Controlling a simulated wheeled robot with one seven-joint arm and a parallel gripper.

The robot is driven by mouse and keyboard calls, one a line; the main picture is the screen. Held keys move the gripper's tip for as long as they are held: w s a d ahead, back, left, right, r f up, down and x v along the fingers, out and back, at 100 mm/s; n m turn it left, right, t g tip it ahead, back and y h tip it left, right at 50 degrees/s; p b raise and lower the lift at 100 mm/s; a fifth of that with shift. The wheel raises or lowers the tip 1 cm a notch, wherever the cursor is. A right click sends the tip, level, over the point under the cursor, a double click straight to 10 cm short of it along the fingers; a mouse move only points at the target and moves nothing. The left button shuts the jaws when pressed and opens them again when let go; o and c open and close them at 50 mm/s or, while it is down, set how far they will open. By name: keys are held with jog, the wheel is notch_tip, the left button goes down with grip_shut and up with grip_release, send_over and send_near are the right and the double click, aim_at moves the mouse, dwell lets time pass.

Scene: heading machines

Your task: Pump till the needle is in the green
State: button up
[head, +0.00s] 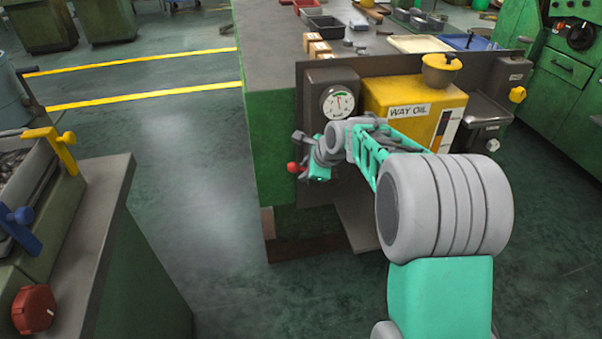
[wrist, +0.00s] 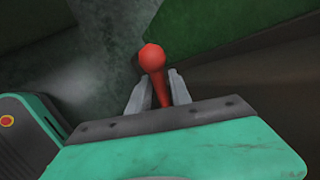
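The gauge (head: 339,103) is a round white dial on the dark panel, with a green arc along its top. Its thin needle appears to point roughly upward; the picture is too small to tell if it lies in the green. The yellow oil tank (head: 409,98), marked WAY OIL, is right of the gauge. The pump lever's red ball knob (head: 293,168) sticks out left of the panel, below the gauge. My gripper (wrist: 159,88) has its two fingers on either side of the red lever handle (wrist: 152,60), seemingly closed on it. My wrist hides the lever's base in the head view.
A green machine with a grey top (head: 285,60) carries the panel. A grey bench (head: 105,215) with yellow and blue clamps and a red knob stands at left. Open floor (head: 205,170) lies between them. A green cabinet (head: 570,90) stands at right.

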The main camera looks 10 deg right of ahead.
jog(key=x, duration=0.3)
jog(key=shift+w+a+f, duration=0.15)
jog(key=shift+f, duration=0.05)
jog(key=shift+c, duration=0.3)
grip_shut()
jog(key=shift+r, duration=0.1)
dwell(0.9)
